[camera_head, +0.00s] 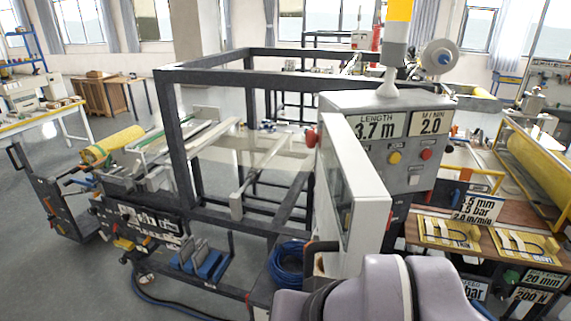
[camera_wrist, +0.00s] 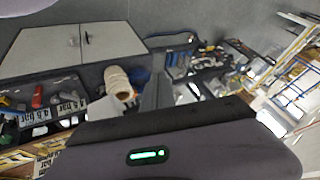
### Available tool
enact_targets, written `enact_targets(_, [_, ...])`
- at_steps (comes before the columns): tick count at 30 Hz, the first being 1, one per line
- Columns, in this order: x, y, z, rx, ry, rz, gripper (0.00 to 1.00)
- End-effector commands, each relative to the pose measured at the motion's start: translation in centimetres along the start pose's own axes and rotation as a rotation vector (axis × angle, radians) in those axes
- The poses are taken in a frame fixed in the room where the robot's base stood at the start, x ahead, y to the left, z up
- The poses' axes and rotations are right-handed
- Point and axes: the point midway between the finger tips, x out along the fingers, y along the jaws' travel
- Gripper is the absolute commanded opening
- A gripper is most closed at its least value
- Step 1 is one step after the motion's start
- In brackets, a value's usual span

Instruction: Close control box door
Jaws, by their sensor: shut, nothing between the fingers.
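The control box (camera_head: 415,160) is a grey cabinet with length and speed displays, coloured buttons and a signal lamp on top. Its white door (camera_head: 371,208) stands open, swung out towards the camera from the box's left side, with its edge facing me. In the wrist view my gripper (camera_wrist: 157,78) shows as a dark finger shape above the dark body with a green light. It is shut and empty. I cannot tell whether it touches the door.
A black machine frame (camera_head: 180,150) stands left of the door. A blue hose coil (camera_head: 288,264) hangs below it. A bench with yellow trays (camera_head: 447,232) is on the right. The wrist view shows a grey two-door cabinet (camera_wrist: 62,50) and a white roll (camera_wrist: 118,82). Open floor lies at left.

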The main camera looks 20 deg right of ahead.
Motion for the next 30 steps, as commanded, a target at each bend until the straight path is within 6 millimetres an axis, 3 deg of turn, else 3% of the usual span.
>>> enact_targets(1, [-4.3,-1.9,-2.6,-0.01,-0.001,0.0,0.0])
enact_targets(3, [-7.0,-3.2,-4.4,-0.032,-0.008,0.005,0.0])
enact_targets(8, [-12.0,-6.1,-8.7,-0.156,-0.085,0.039,0.0])
enact_targets(10, [-13.1,-7.5,-11.1,-0.315,-0.204,0.085,0.0])
enact_targets(18, [-6.5,-8.2,-14.7,-0.886,-0.727,0.2,0.0])
enact_targets(24, [-4.5,-8.3,-15.1,-0.996,-0.855,0.208,0.0])
enact_targets(30, [-2.1,-6.4,-13.1,-0.996,-0.857,0.207,0.0])
